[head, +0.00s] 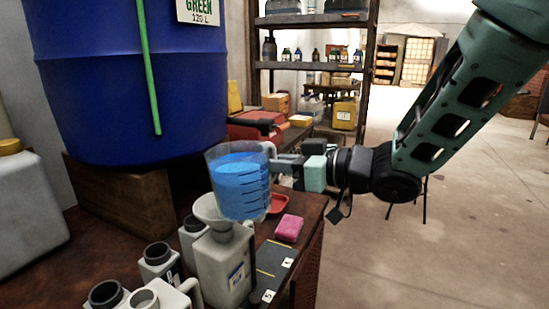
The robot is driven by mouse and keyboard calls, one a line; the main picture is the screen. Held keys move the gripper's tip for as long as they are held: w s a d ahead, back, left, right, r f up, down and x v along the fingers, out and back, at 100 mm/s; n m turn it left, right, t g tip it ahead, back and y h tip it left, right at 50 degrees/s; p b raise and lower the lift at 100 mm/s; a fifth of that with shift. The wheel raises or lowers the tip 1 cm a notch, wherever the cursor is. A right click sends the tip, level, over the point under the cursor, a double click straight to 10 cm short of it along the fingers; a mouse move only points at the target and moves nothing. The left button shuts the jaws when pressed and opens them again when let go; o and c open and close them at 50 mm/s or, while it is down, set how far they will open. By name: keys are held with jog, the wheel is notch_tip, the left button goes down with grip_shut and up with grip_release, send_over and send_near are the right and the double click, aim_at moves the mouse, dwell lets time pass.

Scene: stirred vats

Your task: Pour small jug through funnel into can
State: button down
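A clear jug (240,181) with blue liquid and measuring lines hangs upright, or nearly so, above the bench. My gripper (283,167) is at the right side of the jug, at its handle, and appears shut on it; the fingertips are partly hidden. A pale funnel (212,211) sits in the top of a grey-white can (224,268) with a blue label. The jug is above and to the right of the funnel and overlaps its rim in the picture. I cannot tell whether they touch.
A large blue vat (110,70) stands on a wooden block (125,198) behind. Several open containers (157,262) stand left of the can. The floor at right is open.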

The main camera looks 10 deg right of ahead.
jog(key=shift+s+d+r+m+g+h+p, duration=0.2)
jog(key=shift+r+g+h+p, duration=0.25)
jog(key=shift+p, duration=1.9)
jog(key=shift+s+d+r+m+g+h+p, duration=0.15)
jog(key=shift+g+h+p, duration=0.45)
jog(key=shift+p, duration=1.75)
jog(key=shift+s+d+r+g+h+p, duration=0.15)
jog(key=shift+g+h+p, duration=0.3)
jog(key=shift+p, duration=1.15)
jog(key=shift+s+r+g+h+p, duration=0.1)
jog(key=shift+g+h+p, duration=0.3)
jog(key=shift+p, duration=1.2)
jog(key=shift+m+g+h+p, duration=0.25)
jog(key=shift+g+h+p, duration=0.5)
jog(key=shift+p, duration=2.15)
jog(key=shift+w+g+h+p, duration=0.15)
jog(key=shift+g+h+p, duration=0.8)
jog(key=shift+p, duration=2.85)
